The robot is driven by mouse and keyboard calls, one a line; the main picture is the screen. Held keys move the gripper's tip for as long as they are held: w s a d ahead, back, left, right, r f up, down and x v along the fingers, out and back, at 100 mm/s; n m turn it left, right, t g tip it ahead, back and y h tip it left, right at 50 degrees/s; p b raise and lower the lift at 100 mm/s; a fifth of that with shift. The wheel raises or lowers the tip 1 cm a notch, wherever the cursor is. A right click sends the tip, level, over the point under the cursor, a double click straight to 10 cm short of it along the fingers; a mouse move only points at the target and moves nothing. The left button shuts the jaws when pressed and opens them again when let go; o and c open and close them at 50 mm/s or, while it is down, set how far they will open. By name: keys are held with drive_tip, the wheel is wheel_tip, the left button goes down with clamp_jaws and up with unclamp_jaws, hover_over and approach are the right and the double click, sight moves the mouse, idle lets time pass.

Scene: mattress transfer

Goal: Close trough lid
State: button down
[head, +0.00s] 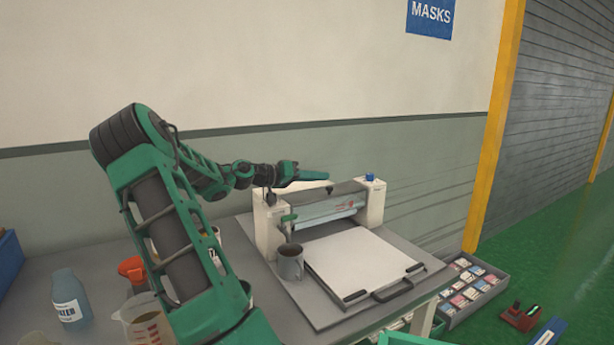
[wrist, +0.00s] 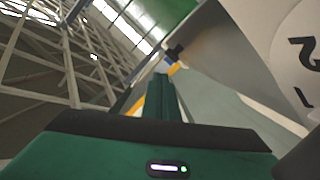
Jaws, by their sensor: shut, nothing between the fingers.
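A white machine (head: 372,205) stands on a grey board against the wall, with a pale panel and a long dark-edged cover (head: 345,190) spanning its two end posts. I take this cover for the trough lid, but I cannot tell surely whether it is open or shut. My gripper (head: 322,175) is shut and empty, pointing right just above the machine's back top edge. I cannot tell whether it touches the cover. In the wrist view my shut green fingers (wrist: 160,90) point up the picture, beside a large pale surface (wrist: 245,55) at right.
A grey mug (head: 289,263) stands at the machine's front left. A flat white plate (head: 362,262) with dark handles lies in front. A blue-grey bottle (head: 70,297), an orange-red funnel (head: 132,270) and a measuring jug (head: 145,320) stand on the left. The wall is close behind.

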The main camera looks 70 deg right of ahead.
drive_tip(key=shift+a+f, duration=0.1)
idle(0.6)
drive_tip(key=shift+r, duration=0.55)
drive_tip(key=w+a+r, duration=0.4)
drive_tip(key=w+a, duration=0.2)
drive_tip(key=a, duration=0.1)
drive_tip(key=shift+w+a+r, duration=0.3)
drive_tip(key=shift+a, duration=0.05)
